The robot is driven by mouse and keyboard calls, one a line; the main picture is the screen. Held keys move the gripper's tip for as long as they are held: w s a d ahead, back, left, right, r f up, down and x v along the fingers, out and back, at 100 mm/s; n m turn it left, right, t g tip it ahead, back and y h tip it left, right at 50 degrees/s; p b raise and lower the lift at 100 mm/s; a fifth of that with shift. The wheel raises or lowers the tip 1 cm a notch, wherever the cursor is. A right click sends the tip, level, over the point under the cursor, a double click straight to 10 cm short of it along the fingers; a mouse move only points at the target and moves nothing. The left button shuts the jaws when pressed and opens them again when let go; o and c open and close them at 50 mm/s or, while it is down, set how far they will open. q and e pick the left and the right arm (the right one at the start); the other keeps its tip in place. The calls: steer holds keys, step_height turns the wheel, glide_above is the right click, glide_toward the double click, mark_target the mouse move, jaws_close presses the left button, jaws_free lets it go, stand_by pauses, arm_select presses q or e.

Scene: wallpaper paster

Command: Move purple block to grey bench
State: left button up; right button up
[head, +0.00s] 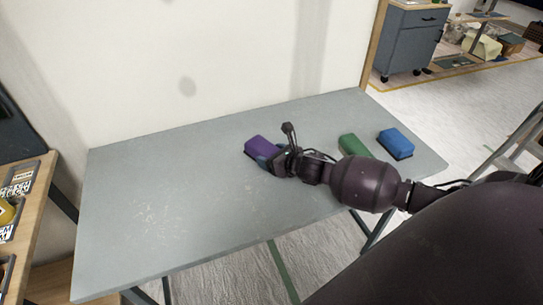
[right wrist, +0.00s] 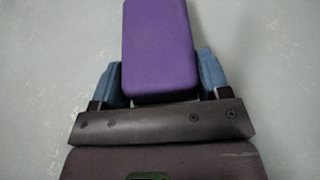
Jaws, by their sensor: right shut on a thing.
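The purple block (head: 260,146) is over the middle of the grey bench (head: 180,215) in the head view. My right gripper (head: 266,161) is shut on its near end. In the right wrist view the purple block (right wrist: 157,45) lies between the two blue fingers of my right gripper (right wrist: 160,75), with the grey surface behind it. I cannot tell whether the block touches the bench top or is held just above it. My left gripper is in neither view.
A green block (head: 354,146) and a blue block (head: 396,143) sit at the right end of the bench. My right arm passes in front of the green one. A white wall stands behind the bench. The bench's left half is clear. A wooden-topped table (head: 38,195) stands at the left.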

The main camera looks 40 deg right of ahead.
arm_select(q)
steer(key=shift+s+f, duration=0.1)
arm_select(e)
steer(key=shift+f, duration=0.1)
steer(key=o, duration=0.9)
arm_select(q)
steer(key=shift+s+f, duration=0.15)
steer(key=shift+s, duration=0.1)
arm_select(e)
steer(key=shift+o, duration=0.4)
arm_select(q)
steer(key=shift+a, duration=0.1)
arm_select(e)
steer(key=shift+s+r, duration=0.1)
steer(key=shift+r, duration=0.1)
steer(key=p+v, duration=0.2)
steer(key=v, duration=0.9)
steer(key=shift+s+d+r, duration=0.1)
steer(key=shift+s, duration=0.25)
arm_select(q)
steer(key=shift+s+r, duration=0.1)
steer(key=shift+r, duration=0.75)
arm_select(e)
steer(key=shift+s, duration=0.1)
